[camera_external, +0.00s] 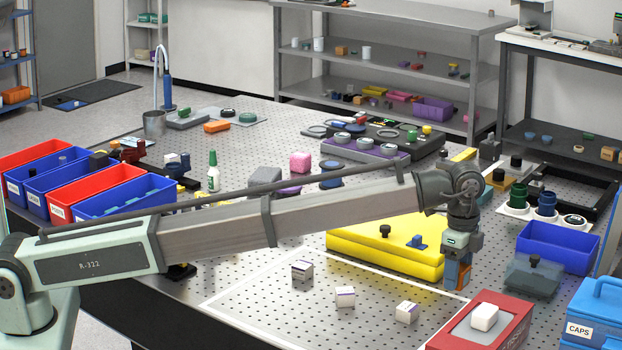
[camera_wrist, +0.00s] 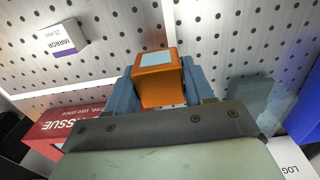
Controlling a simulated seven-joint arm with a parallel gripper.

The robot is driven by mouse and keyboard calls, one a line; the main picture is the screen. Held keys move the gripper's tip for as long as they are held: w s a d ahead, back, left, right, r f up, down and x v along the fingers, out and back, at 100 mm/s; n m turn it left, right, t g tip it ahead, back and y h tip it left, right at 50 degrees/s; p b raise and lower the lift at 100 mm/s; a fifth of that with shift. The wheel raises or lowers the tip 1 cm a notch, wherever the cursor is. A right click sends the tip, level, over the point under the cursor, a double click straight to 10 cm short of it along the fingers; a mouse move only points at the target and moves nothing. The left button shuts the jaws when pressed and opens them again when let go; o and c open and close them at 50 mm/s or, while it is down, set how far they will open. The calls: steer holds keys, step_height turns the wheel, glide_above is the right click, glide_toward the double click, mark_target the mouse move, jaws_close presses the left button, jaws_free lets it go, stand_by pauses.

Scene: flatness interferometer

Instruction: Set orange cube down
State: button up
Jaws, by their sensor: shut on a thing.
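The orange cube (camera_wrist: 158,84), with a pale blue patch on its top face, is between the blue fingers of my gripper (camera_wrist: 160,92) in the wrist view. My gripper is shut on it. In the external view, my gripper (camera_external: 458,274) points down at the right, with the cube (camera_external: 465,277) partly hidden by the fingers. It is behind the red tissue box and right of the yellow block. The height of the cube above the perforated table cannot be told exactly.
A red tissue box (camera_external: 512,319) stands in front of my gripper. A yellow block (camera_external: 350,243) is to the left. Small white mirror boxes (camera_external: 345,297) lie inside a white outline. A blue bin (camera_external: 570,251) and a grey-blue item (camera_external: 533,274) are to the right.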

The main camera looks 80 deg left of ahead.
steer(key=shift+f, duration=1.85)
steer(key=shift+f, duration=0.15)
steer(key=o, duration=1.2)
steer(key=shift+c, duration=0.2)
step_height(320, 180, up, 12)
steer(key=shift+r, duration=0.15)
